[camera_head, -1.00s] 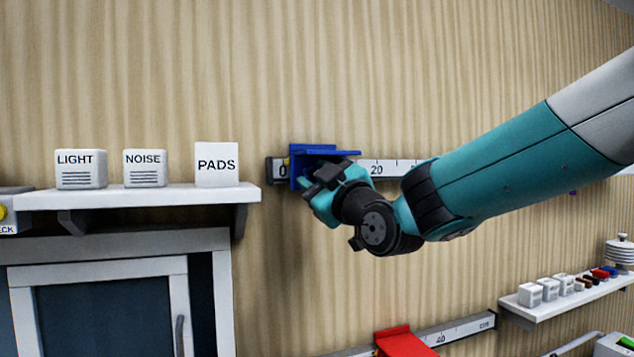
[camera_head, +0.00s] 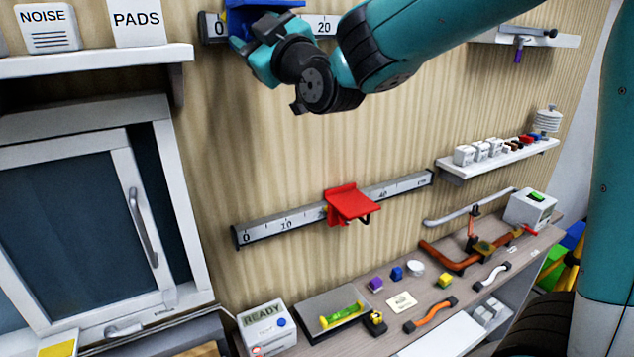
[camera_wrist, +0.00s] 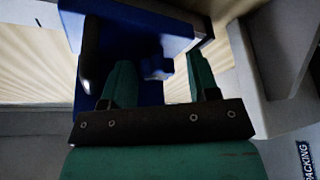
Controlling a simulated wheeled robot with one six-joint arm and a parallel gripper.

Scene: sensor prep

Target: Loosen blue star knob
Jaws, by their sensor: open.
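A blue carriage (camera_head: 262,16) sits on the upper wall rail near its 0 end, and its top is cut off by the picture edge. In the wrist view the blue carriage (camera_wrist: 125,22) fills the upper left. A small blue knob (camera_wrist: 166,66) shows dimly between my finger tips, in shadow. Its star shape is not clear. My gripper (camera_head: 258,52) is at the carriage's front. In the wrist view my gripper (camera_wrist: 160,74) is open, with one teal finger on each side of the knob. I cannot tell whether the fingers touch it. The knob is hidden in the head view.
A red carriage (camera_head: 350,202) sits on a lower rail (camera_head: 280,224). A white shelf (camera_head: 90,60) is left of my gripper, with PADS (camera_head: 137,22) and NOISE (camera_head: 48,27) boxes. A workbench (camera_head: 450,300) with tools and handles is below.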

